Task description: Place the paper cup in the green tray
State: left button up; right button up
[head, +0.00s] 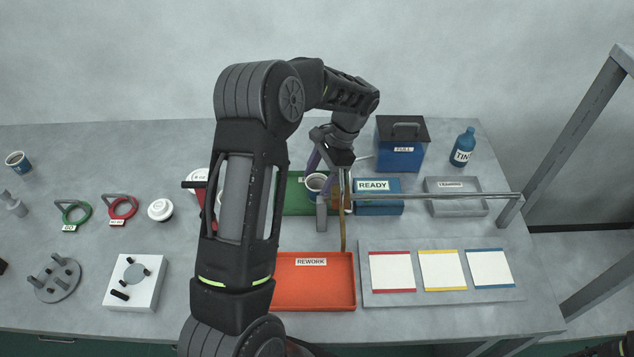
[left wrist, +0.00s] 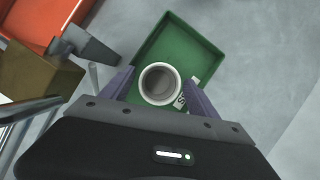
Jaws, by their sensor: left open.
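The paper cup (head: 316,184), white-rimmed with a blue side, stands upright at the green tray (head: 296,204). In the left wrist view the cup (left wrist: 160,84) lies within the outline of the tray (left wrist: 192,45), near its label end. I cannot tell for sure that its base rests on the tray floor. My left gripper (head: 322,172) points down over the tray. In the left wrist view my left gripper (left wrist: 160,80) is open, with one purple finger on each side of the cup. My right gripper is not in view.
An orange REWORK tray (head: 312,285) lies in front of the green tray. A blue READY box (head: 378,205) stands to its right, with a brown block and a grey rail (head: 440,196) close by. A blue box with a dark lid (head: 400,155) stands behind.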

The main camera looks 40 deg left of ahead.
pick_arm(q)
jog(key=v, duration=0.5)
jog(key=shift+r, duration=0.2)
jog(key=p+v, duration=0.5)
jog(key=v, duration=0.1)
jog(key=shift+d+f, duration=0.1)
